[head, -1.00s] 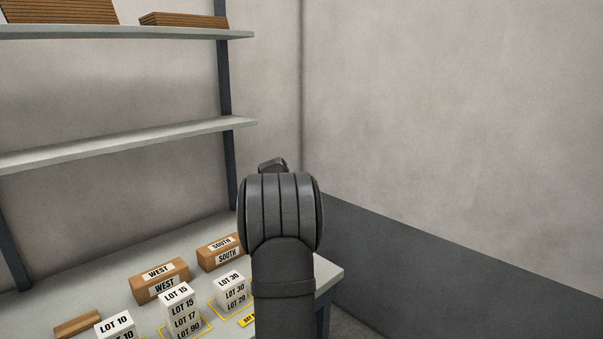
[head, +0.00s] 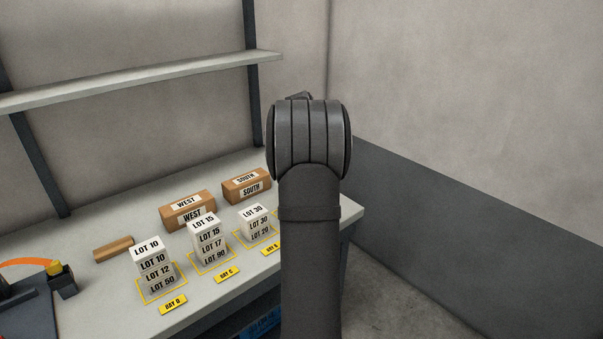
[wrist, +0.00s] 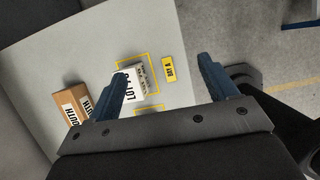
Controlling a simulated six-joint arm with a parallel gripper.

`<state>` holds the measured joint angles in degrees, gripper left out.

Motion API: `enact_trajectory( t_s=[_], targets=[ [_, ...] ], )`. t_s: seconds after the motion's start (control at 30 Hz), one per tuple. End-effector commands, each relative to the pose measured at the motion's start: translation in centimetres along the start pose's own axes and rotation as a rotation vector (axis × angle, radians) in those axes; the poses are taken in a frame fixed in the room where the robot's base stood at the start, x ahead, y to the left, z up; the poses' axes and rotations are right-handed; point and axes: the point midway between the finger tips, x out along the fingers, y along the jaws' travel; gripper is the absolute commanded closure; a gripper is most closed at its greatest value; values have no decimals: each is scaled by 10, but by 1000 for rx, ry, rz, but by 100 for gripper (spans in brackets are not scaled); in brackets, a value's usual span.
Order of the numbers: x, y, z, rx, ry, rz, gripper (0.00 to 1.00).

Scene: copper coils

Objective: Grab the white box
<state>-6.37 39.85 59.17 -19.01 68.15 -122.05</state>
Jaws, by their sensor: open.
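White boxes stand in three stacks on the table. The left stack (head: 148,248) has LOT 10 on top, the middle stack (head: 206,226) LOT 15, and the right stack (head: 254,212) LOT 30. In the wrist view, a white box stack (wrist: 131,86) with a LOT label, its number hard to read, stands beyond my gripper (wrist: 163,70), near the left finger, which partly covers it. My gripper's blue fingers are wide apart with nothing held between them. In the head view my arm hides the gripper.
Brown boxes marked WEST (head: 190,212) and SOUTH (head: 247,187) stand behind the stacks. A small brown block (head: 113,249) lies at left. Yellow tags, such as BAY D (head: 173,304), lie in front. A dark device with an orange part (head: 62,282) sits at far left. A shelf (head: 140,84) hangs above.

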Motion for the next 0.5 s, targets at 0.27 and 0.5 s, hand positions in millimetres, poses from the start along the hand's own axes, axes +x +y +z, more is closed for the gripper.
enact_trajectory(
  t_s=[0.27,0.5],
  targets=[
    [-24,58,-52,-6,-1,1,22],
    [-38,93,-92,5,-3,-3,22]
  ],
)
